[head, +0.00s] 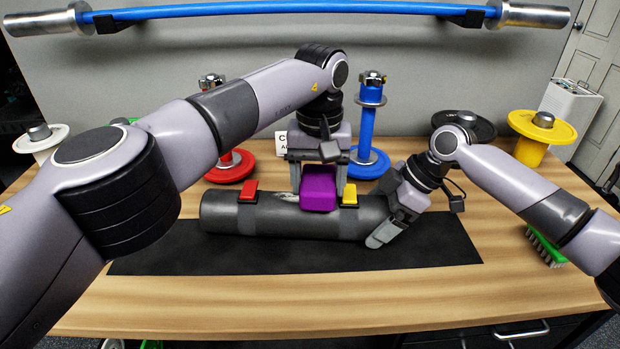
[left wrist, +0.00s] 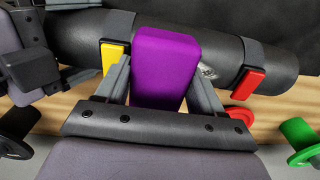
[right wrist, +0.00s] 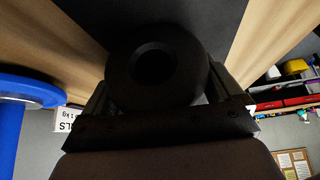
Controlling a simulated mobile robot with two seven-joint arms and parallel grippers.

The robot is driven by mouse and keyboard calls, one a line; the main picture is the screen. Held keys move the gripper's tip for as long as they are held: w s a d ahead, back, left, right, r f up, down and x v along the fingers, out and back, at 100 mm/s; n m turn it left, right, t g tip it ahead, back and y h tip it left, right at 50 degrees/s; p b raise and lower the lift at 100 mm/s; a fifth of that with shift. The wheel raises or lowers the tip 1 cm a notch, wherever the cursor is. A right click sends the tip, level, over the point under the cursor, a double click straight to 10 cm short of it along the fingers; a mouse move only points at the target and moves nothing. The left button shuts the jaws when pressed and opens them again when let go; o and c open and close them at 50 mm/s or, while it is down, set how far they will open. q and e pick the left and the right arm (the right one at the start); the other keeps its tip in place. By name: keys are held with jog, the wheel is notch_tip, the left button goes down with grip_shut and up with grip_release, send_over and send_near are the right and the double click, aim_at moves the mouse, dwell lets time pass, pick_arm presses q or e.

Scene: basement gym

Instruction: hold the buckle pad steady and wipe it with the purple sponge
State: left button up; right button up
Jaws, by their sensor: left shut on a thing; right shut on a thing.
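The buckle pad (head: 270,222) is a thick black roll lying sideways on a black mat (head: 300,262). Straps with a red buckle (head: 248,191) and a yellow buckle (head: 349,194) circle it. My left gripper (head: 319,188) is shut on the purple sponge (head: 319,196), at the pad's upper side between the buckles. The sponge also shows in the left wrist view (left wrist: 166,62), with a pale smudge (left wrist: 208,70) on the pad beside it. My right gripper (head: 388,222) is shut on the pad's right end; its round hollow end (right wrist: 158,68) fills the right wrist view.
Red (head: 232,166) and blue (head: 368,150) weight posts stand behind the pad, near the left arm. A yellow spool (head: 540,130) stands at the back right. A green brush (head: 545,248) lies at the right edge. The mat's front is clear.

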pick_arm(q)
jog(key=shift+r, duration=2.7)
jog(key=shift+s+d+r, duration=0.1)
jog(key=shift+d+r, duration=0.05)
jog(key=shift+r, duration=0.8)
jog(key=shift+m, duration=0.3)
jog(key=shift+f, duration=0.1)
send_over(291, 202)
jog(key=shift+f, duration=2.45)
jog(key=shift+f, duration=1.6)
